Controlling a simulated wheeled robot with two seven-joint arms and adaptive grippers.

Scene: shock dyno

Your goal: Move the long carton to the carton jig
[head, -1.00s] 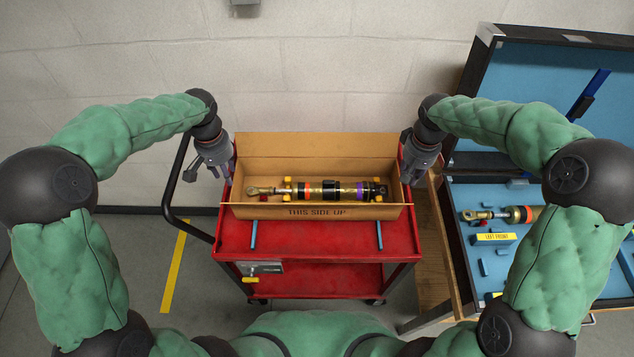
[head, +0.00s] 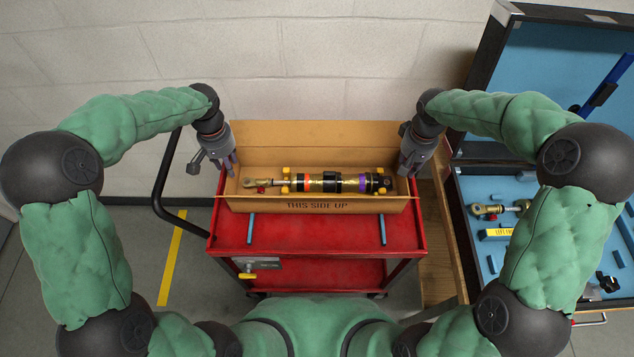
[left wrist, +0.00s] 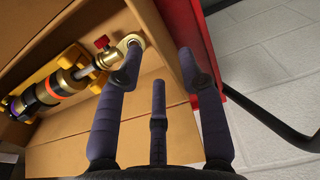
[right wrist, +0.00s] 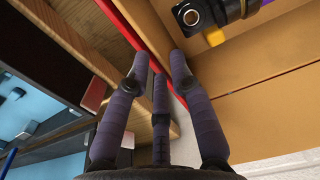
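The long carton (head: 315,206) is an open brown box marked THIS SIDE UP. It sits on the red cart, its rear flap raised against the back, with a gold shock (head: 325,182) lying inside. My left gripper (head: 232,166) is at the carton's left end; in the left wrist view its fingers (left wrist: 158,70) are apart over the end wall. My right gripper (head: 406,170) is at the right end; in the right wrist view its fingers (right wrist: 158,70) are also spread beside the end wall. Contact with the cardboard is unclear. I cannot pick out a carton jig with certainty.
Two blue bars (head: 382,229) lie on the red cart (head: 315,236) in front of the carton. A black case with blue lining (head: 475,239) stands open at the right, on a wooden table (head: 443,245). A pale block wall (head: 330,50) is behind. A black handle (head: 160,190) bends out at left.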

